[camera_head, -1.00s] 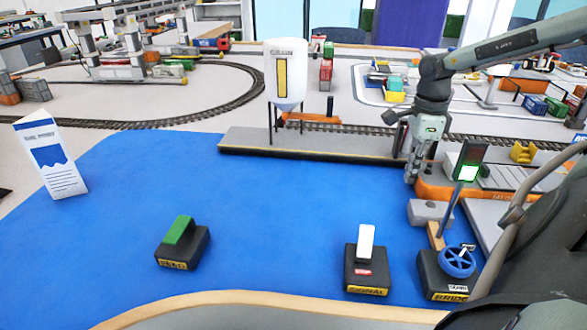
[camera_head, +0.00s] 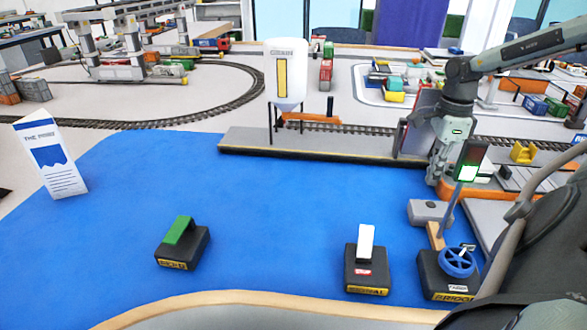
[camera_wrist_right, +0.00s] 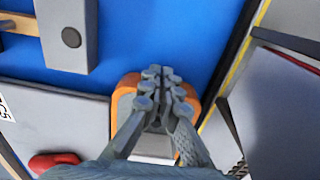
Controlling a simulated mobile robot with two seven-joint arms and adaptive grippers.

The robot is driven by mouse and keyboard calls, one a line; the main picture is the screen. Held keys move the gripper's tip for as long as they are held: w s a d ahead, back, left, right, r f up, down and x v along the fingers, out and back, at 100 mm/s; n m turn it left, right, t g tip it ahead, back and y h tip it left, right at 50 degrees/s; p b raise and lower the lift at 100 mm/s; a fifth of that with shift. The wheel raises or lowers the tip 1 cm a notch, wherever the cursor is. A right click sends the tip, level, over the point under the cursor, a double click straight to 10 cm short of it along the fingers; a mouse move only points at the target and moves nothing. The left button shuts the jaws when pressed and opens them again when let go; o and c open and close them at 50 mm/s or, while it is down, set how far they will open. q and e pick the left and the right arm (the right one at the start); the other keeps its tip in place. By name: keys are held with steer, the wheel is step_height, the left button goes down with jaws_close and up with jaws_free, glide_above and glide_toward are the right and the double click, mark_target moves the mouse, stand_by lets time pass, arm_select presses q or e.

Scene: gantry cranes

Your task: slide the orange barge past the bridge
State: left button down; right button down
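The orange barge (camera_head: 447,188) lies in the blue channel at the right of the head view, largely hidden by my right gripper and the signal post. In the wrist view its orange hull (camera_wrist_right: 124,98) shows around and under the fingers. My right gripper (camera_head: 436,178) points down at the barge's near left end; its fingers are close together and look shut, with nothing clearly held. The wrist view shows the fingertips (camera_wrist_right: 163,76) over the barge; exact contact is unclear. A dark upright panel (camera_head: 425,105) behind the gripper may be the raised bridge. My left gripper is out of view.
The grey quay (camera_head: 300,146) bounds the water behind. Green-handled (camera_head: 180,231) and white-handled (camera_head: 366,243) controls stand on open blue.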

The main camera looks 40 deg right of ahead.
mark_target(447, 175)
steer(key=shift+s+d, duration=1)
steer(key=shift+s, duration=0.2)
steer(key=shift+w+a+r, duration=0.2)
steer(key=shift+w+a, duration=0.2)
steer(key=shift+w, duration=0.1)
steer(key=r, duration=0.9)
steer(key=shift+w+d, duration=0.1)
steer(key=shift+d, duration=0.1)
steer(key=shift+a+r, duration=0.15)
steer(key=shift+r, duration=0.4)
